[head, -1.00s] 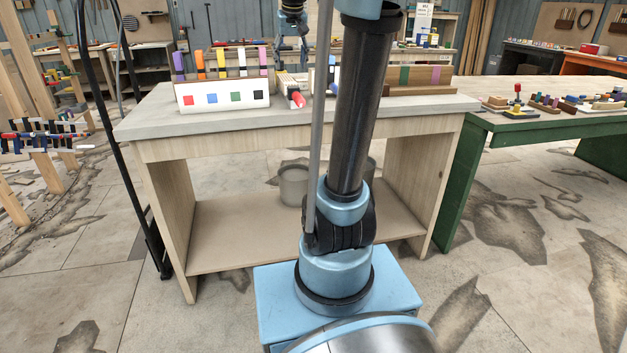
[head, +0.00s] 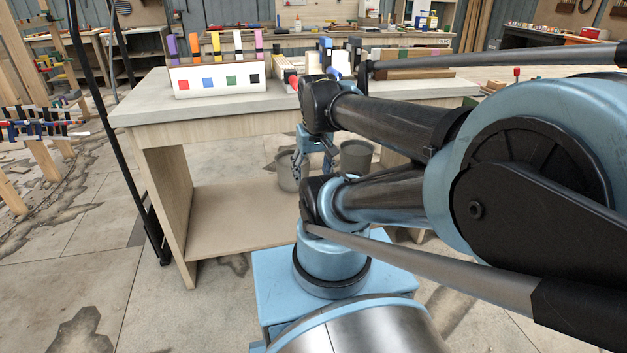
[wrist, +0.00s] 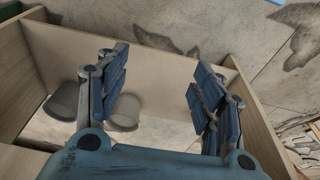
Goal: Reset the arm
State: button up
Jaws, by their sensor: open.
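My gripper (wrist: 158,97) is open and empty in the wrist view, its two blue-padded fingers spread wide. In the head view my gripper (head: 312,165) hangs pointing down in front of the workbench (head: 205,112), below the level of its top. My arm is folded, with its large blue elbow filling the right side of the head view. It hides the right part of the bench and much of the floor there.
A white box (head: 217,82) with coloured squares and upright coloured pieces stands on the bench top. Two grey buckets, one at left (head: 286,172) and one at right (head: 356,157), stand on the lower shelf (head: 235,225). Open floor (head: 85,260) lies at the left.

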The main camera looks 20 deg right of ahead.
jog(key=shift+s+d+f, duration=0.1)
jog(key=shift+s+f, duration=0.7)
jog(key=shift+f, duration=0.2)
jog(key=shift+w+f, duration=0.2)
jog(key=shift+w, duration=0.25)
